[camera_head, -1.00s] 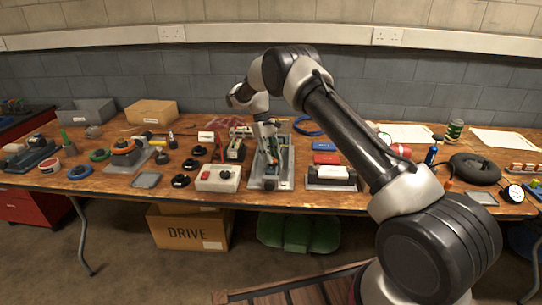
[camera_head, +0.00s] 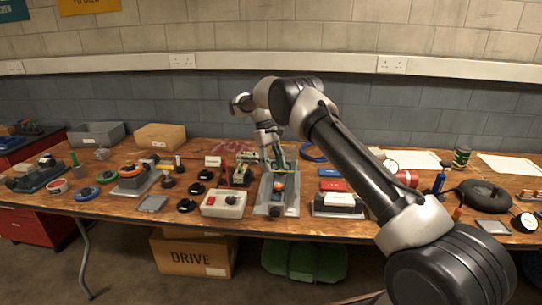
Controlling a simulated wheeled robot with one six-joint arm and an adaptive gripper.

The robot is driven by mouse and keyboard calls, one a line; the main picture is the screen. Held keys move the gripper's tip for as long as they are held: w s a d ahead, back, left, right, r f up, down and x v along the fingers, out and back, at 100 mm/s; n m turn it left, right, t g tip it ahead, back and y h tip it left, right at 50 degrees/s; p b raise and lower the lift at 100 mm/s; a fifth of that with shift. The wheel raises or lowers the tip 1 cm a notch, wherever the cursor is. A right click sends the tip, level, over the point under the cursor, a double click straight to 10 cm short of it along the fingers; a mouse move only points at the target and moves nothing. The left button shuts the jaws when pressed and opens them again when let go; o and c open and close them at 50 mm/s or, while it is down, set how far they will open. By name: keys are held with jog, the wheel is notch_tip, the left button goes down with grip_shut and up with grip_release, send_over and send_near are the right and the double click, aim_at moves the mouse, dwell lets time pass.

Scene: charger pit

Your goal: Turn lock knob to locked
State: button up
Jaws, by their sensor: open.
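A grey tray-like fixture (camera_head: 292,208) stands on the bench, left of my upper arm. A narrow device with a small orange part (camera_head: 280,186) sits in it, with a dark round knob-like part (camera_head: 275,212) at its front end. Which part is the lock knob, and how it is turned, is too small to tell. My gripper (camera_head: 277,168) points down over the back part of the fixture. It is open and appears empty; it partly hides the fixture's rear, and I cannot tell whether it touches anything.
Red and blue boxes (camera_head: 332,185) and a white-topped block (camera_head: 340,199) stand on the right. The bench (camera_head: 120,217) is crowded.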

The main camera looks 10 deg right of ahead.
jog(key=v, duration=0.5)
